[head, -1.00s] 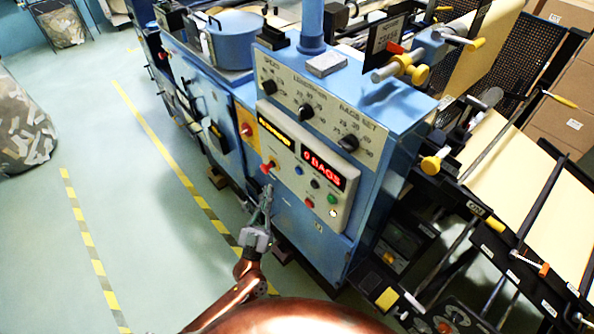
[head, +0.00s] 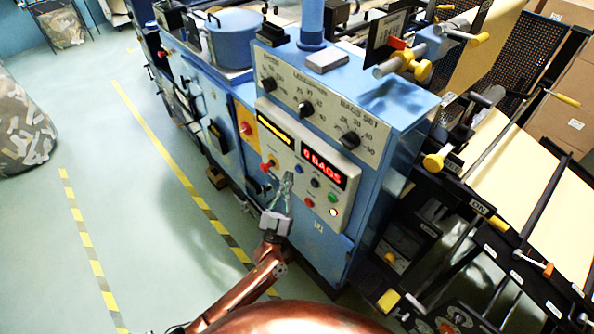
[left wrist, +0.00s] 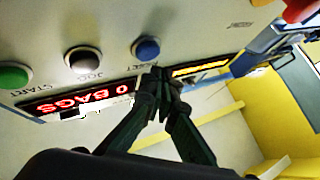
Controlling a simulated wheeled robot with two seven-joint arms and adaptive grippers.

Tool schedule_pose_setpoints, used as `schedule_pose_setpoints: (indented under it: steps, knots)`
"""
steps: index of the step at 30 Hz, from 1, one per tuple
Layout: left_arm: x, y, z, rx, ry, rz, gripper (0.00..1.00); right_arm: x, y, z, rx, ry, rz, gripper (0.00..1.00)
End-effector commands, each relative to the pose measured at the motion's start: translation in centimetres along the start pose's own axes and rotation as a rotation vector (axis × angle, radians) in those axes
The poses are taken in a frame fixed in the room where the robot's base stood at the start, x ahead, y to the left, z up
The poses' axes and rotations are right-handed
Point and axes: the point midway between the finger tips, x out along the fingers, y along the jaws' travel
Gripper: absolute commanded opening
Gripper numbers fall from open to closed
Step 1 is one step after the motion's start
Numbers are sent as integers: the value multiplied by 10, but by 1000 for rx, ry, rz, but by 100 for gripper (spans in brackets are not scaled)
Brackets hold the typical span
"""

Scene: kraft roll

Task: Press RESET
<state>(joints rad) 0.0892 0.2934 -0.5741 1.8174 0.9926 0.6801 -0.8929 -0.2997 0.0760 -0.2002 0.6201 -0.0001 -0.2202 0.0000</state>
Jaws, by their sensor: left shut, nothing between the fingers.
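The control panel (head: 322,196) is on the front of the blue machine, with a red display (head: 324,170) reading 0 BAGS. A blue button (head: 299,169) sits left of a black and a green one in the head view. My right gripper is not in view.
A red knob (head: 267,166) sticks out left of the gripper tips. Black dials (head: 306,109) line the upper plate. Rollers and levers of the line stand at the right. Open floor lies at the left, with yellow-black tape (head: 158,137).

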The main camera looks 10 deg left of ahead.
Motion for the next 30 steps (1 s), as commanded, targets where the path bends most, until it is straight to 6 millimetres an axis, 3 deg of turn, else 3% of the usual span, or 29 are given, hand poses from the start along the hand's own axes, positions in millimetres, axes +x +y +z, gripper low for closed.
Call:
schedule_pose_setpoints:
  steps: [30]
  knots:
    - [4,2,2,1,0,0,0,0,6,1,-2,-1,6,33]
